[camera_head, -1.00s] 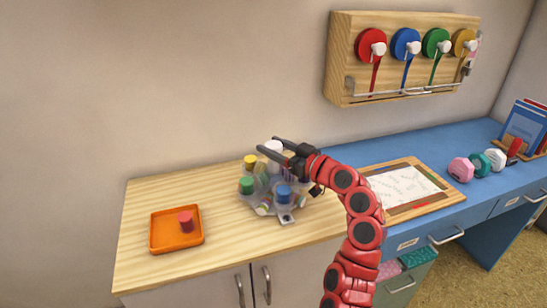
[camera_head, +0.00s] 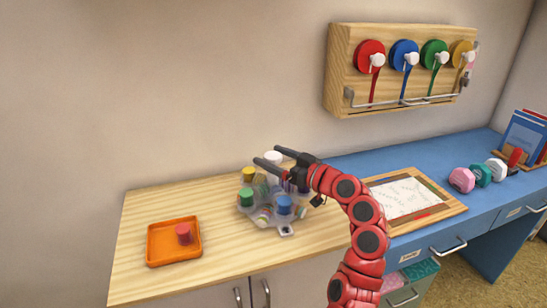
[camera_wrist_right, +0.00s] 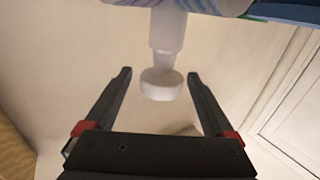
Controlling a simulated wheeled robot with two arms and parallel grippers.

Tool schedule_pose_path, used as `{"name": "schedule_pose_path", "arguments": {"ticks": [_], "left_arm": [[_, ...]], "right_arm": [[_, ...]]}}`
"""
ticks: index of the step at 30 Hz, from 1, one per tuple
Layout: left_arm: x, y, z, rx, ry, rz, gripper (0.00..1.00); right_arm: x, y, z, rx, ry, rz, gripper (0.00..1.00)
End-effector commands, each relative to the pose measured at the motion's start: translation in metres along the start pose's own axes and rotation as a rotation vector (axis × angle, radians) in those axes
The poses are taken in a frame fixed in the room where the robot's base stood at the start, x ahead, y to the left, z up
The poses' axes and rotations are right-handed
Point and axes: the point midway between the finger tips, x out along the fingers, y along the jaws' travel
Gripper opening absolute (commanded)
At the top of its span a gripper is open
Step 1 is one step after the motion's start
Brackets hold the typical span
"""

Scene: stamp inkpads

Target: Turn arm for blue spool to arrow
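A clear carousel stands on the wooden counter and holds several spools with coloured tops. The blue spool (camera_head: 284,205) is at its front right, near a small pale tab (camera_head: 286,231); no arrow is readable there. A white knob (camera_head: 273,156) rises at the carousel's middle. My right gripper (camera_head: 267,155) is open around this knob. In the right wrist view, the white knob (camera_wrist_right: 161,85) lies between the spread fingers (camera_wrist_right: 159,76), with a gap on both sides. The gripper hides part of the carousel's right side. My left gripper is not in view.
An orange tray (camera_head: 151,257) with a red piece (camera_head: 184,233) stands left on the counter. A wooden wall rack (camera_head: 340,65) carries coloured discs, blue among them. A framed sheet (camera_head: 405,197) and several dumbbells lie right on the blue desk (camera_head: 350,160).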

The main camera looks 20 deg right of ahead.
Motion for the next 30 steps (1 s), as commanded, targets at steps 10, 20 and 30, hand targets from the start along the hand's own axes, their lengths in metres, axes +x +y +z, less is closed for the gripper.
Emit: {"name": "schedule_pose_path", "arguments": {"ticks": [10, 20, 30], "left_arm": [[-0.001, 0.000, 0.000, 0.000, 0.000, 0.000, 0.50], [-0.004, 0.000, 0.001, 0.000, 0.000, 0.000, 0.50], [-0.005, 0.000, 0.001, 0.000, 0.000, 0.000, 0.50]], "right_arm": [[-0.024, 0.001, -0.001, -0.002, 0.002, 0.003, 0.89], [-0.111, 0.002, 0.000, -0.001, 0.003, 0.007, 0.89], [-0.168, 0.001, 0.001, 0.001, -0.001, 0.002, 0.89]]}}
